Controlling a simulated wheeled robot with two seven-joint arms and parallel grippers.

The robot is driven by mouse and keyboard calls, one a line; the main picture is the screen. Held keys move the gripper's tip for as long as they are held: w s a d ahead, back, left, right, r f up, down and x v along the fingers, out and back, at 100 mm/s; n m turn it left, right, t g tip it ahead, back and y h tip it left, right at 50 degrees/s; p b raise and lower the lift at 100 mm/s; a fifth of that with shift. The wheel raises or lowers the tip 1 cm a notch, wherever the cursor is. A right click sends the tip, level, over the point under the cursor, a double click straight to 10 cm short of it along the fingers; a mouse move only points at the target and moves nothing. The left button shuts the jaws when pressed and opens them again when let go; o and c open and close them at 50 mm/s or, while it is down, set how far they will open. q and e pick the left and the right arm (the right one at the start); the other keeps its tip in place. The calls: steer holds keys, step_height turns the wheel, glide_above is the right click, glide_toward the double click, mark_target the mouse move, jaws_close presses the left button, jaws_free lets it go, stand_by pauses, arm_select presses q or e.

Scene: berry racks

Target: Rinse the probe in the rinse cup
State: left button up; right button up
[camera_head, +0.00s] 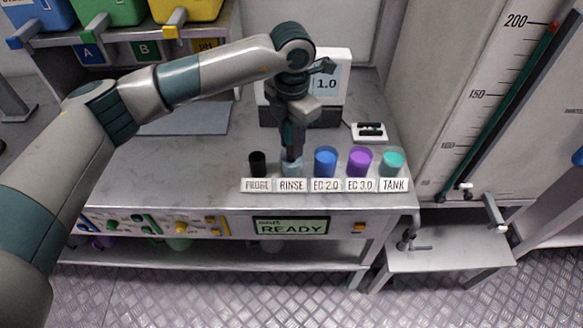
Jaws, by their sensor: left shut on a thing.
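The rinse cup (291,169) is a pale, clear cup behind the RINSE label, in the row along the front of the bench. My left gripper (293,140) points straight down above it and is shut on the dark probe (292,155). The probe's lower end is at the cup's mouth; I cannot tell how deep it sits. The black probe holder (258,163) stands behind the PROBE label, left of the rinse cup. My right gripper is not in view.
A blue EC 2.0 cup (325,162), a purple EC 3.0 cup (359,162) and a teal TANK cup (393,163) stand to the right. A meter (329,85) reading 1.0 stands behind my gripper. The front panel display (291,227) reads READY.

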arm_select(q)
steer(key=shift+r, duration=0.1)
stand_by(0.5)
steer(key=shift+r+p, duration=0.35)
steer(key=shift+r, duration=0.6)
steer(key=shift+r+p, duration=0.9)
steer(key=shift+r, duration=2.55)
